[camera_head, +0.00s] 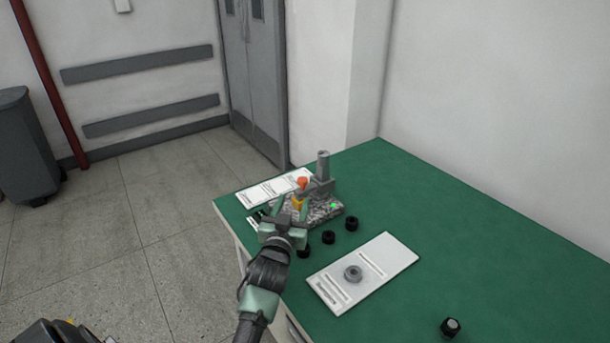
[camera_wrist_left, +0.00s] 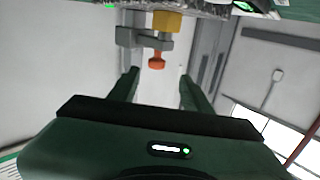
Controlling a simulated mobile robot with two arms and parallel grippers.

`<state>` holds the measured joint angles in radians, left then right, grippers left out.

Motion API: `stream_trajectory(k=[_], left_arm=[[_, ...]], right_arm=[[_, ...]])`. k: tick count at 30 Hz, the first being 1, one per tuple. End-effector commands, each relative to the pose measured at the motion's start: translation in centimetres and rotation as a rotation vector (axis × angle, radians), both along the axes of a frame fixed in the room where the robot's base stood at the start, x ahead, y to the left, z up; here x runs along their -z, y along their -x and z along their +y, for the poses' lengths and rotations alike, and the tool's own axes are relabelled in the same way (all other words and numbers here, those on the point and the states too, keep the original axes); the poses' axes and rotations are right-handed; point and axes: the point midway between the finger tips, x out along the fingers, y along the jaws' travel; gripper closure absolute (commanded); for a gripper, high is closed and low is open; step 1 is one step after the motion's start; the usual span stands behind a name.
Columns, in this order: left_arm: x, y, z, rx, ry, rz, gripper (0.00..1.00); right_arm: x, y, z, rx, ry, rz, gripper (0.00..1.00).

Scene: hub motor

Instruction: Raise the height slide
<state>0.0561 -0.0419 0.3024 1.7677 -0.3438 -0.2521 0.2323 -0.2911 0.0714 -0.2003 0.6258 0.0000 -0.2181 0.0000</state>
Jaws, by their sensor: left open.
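The height slide is a grey bracket (camera_head: 319,188) on an upright grey post (camera_head: 323,165). An orange knob (camera_head: 302,183) and a yellow block (camera_head: 297,202) sit on its left side. The post stands on a speckled grey base (camera_head: 325,211) with a green light. My left gripper (camera_head: 292,205) is open at the near left side of the fixture. In the left wrist view, which looks inverted, the orange knob (camera_wrist_left: 156,62), yellow block (camera_wrist_left: 167,20) and grey bracket (camera_wrist_left: 130,38) lie ahead, between or just beyond the open fingers (camera_wrist_left: 159,77). Contact cannot be told. My right gripper is out of view.
The fixture stands near the left edge of a green table (camera_head: 460,220). A white printed sheet (camera_head: 262,190) lies behind it. Several black rings (camera_head: 352,223) lie in front. A white plate (camera_head: 390,258) holds a grey disc (camera_head: 353,273). A black part (camera_head: 450,327) is nearer right.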

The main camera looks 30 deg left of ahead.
Motion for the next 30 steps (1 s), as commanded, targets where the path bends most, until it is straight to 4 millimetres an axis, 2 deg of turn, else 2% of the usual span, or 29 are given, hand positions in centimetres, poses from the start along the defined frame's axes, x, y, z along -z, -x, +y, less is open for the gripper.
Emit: stream_trajectory(k=[5, 15, 21, 29, 30], left_arm=[[-0.5, -0.6, -0.6, -0.010, 0.042, -0.023, 0.51], [-0.5, -5.5, 1.4, -0.009, 0.039, -0.023, 0.51], [-0.4, -7.0, 2.1, -0.010, 0.040, -0.021, 0.51], [-0.4, -7.1, 2.1, -0.009, 0.040, -0.021, 0.51], [-0.4, -7.1, 2.1, -0.009, 0.040, -0.021, 0.57]], right_arm=[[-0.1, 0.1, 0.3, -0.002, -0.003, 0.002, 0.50], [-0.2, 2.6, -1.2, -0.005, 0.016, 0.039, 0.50], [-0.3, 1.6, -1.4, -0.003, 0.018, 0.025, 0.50], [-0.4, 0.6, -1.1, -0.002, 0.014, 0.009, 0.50], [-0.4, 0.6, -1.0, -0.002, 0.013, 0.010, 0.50]])
